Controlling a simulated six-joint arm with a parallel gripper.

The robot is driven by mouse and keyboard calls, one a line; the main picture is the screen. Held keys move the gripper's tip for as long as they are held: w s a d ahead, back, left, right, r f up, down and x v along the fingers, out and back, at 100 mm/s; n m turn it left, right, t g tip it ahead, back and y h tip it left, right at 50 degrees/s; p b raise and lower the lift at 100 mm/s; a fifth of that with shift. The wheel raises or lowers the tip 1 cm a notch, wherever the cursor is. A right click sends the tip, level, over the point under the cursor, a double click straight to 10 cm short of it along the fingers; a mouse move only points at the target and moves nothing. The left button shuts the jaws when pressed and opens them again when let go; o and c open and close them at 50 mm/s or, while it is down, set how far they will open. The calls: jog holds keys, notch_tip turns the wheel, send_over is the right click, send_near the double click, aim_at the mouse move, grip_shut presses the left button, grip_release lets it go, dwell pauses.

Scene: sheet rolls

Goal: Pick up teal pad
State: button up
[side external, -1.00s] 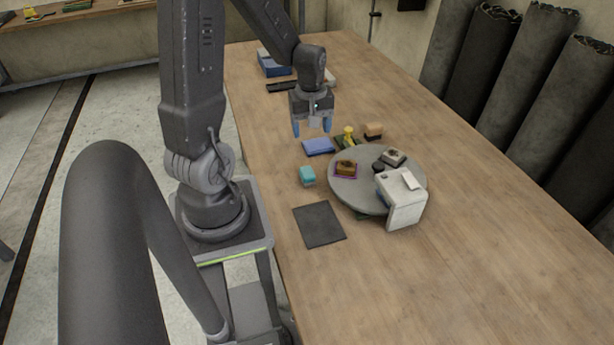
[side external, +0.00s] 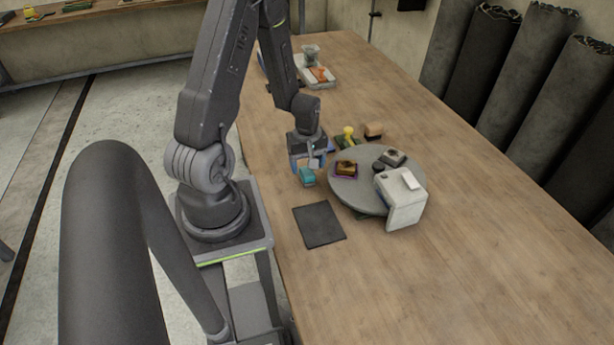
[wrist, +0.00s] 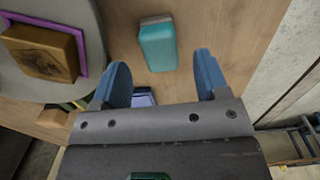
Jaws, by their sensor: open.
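The teal pad (side external: 307,178) is a small teal block with a pale grey edge. It lies on the wooden table between the arm's base and the round grey turntable. My gripper (side external: 308,167) is low, just behind and above the pad in the side view, partly overlapping its back. In the wrist view the teal pad (wrist: 158,46) lies beyond the blue fingertips, roughly in line with the gap between them. My gripper (wrist: 164,75) is open and empty. The pad is apart from both fingers in the wrist view.
A dark mat (side external: 320,224) lies in front. A blue pad (wrist: 142,97) shows behind the gripper. Table at right is clear.

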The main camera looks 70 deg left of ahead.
aim_at(307, 171)
jog(key=shift+d+f, duration=0.1)
jog(key=shift+f, duration=1.45)
jog(key=c, duration=1)
